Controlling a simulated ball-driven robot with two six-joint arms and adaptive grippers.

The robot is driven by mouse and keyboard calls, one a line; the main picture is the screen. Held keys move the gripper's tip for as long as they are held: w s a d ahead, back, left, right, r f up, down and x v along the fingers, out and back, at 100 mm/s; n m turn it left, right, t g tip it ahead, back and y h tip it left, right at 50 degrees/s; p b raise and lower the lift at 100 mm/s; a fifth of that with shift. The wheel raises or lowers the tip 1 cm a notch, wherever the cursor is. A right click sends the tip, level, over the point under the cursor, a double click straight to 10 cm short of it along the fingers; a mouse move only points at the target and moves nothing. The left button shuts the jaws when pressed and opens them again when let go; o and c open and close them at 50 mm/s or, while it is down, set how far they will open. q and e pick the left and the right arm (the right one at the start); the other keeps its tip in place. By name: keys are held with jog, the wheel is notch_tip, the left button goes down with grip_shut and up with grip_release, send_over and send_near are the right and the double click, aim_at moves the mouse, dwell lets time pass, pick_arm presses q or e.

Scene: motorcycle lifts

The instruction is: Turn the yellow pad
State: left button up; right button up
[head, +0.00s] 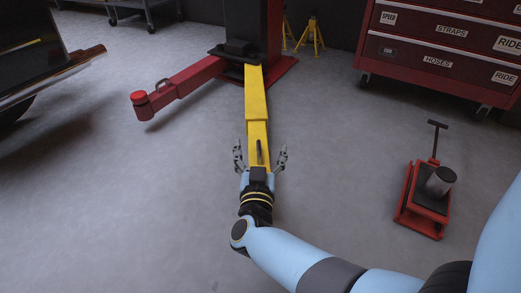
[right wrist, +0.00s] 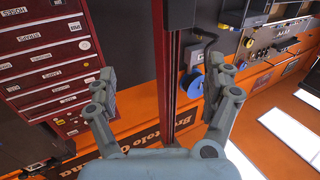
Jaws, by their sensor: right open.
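The yellow lift arm (head: 256,98) runs from the red lift column towards me in the head view. My right gripper (head: 260,154) is at its near end, with one finger on each side of the arm and the fingers spread open. A short dark upright piece (head: 259,152) shows between the fingers. I cannot make out the yellow pad itself; the near end of the arm is partly hidden by my gripper. In the right wrist view the open gripper (right wrist: 169,90) has nothing visible between its fingers. My left gripper is not in view.
A red lift arm with a red pad (head: 139,99) reaches left from the column (head: 252,28). A red jack (head: 424,196) stands on the floor at right. A red tool cabinet (head: 440,58) is at back right. A vehicle (head: 48,62) is at left. The floor between is clear.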

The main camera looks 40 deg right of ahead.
jog(key=shift+r, duration=0.25)
